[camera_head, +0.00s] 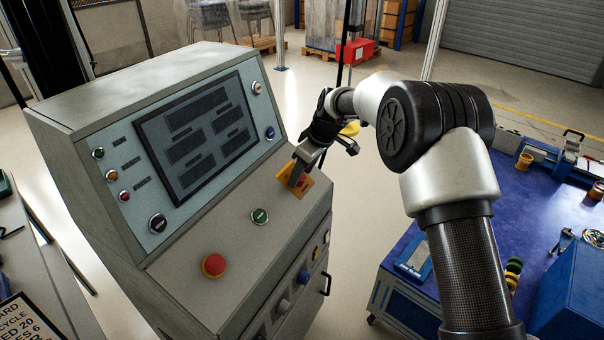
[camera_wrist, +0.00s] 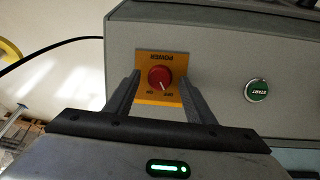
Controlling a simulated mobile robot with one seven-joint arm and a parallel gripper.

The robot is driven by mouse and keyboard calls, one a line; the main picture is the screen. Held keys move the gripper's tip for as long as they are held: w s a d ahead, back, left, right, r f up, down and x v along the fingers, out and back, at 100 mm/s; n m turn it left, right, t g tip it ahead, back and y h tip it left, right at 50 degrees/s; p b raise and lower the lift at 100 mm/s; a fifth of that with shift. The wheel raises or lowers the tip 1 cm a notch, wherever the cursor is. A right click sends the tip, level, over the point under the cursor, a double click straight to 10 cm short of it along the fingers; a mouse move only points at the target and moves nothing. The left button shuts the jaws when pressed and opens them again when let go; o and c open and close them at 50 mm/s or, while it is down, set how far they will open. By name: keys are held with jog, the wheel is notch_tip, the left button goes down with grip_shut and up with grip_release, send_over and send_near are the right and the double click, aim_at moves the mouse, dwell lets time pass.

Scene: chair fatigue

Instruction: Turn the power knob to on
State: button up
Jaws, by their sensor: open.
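The power knob (camera_wrist: 160,77) is round and red, on a yellow plate (camera_wrist: 146,60) marked POWER, which appears upside down in the wrist view. A white mark on the knob points down toward the small lettering, on the side that seems to read OFF. My gripper (camera_wrist: 160,82) is open, with one finger on each side of the knob. I cannot tell whether the fingers touch it. In the head view my gripper (camera_head: 299,178) reaches down to the yellow plate (camera_head: 305,187) at the console's right end and largely hides the knob.
The grey console (camera_head: 236,222) has a green START button (camera_wrist: 256,90), also in the head view (camera_head: 260,215), and a red emergency button (camera_head: 214,265). A dark screen (camera_head: 199,135) fills its upper panel. A blue workbench (camera_head: 520,210) with tools stands at right, beyond open floor.

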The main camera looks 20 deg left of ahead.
jog(key=shift+f, duration=0.15)
jog(key=shift+c, duration=0.4)
jog(key=c, duration=1)
jog(key=shift+m+p, duration=0.3)
jog(key=shift+w+m+p, duration=0.1)
jog(key=shift+m+p, duration=0.65)
jog(key=shift+m, duration=0.15)
jog(key=m+g+p, duration=0.1)
jog(key=m+p, duration=0.1)
jog(key=m, duration=0.1)
jog(key=shift+w, duration=0.1)
jog(key=m+g+p, duration=0.1)
jog(key=m, duration=0.4)
jog(key=shift+w+m+y+p, duration=0.1)
jog(key=shift+m+y+p, duration=0.2)
jog(key=shift+m+y, duration=0.1)
jog(key=shift+o, duration=0.3)
jog(key=shift+d, duration=0.1)
jog(key=shift+c, duration=0.2)
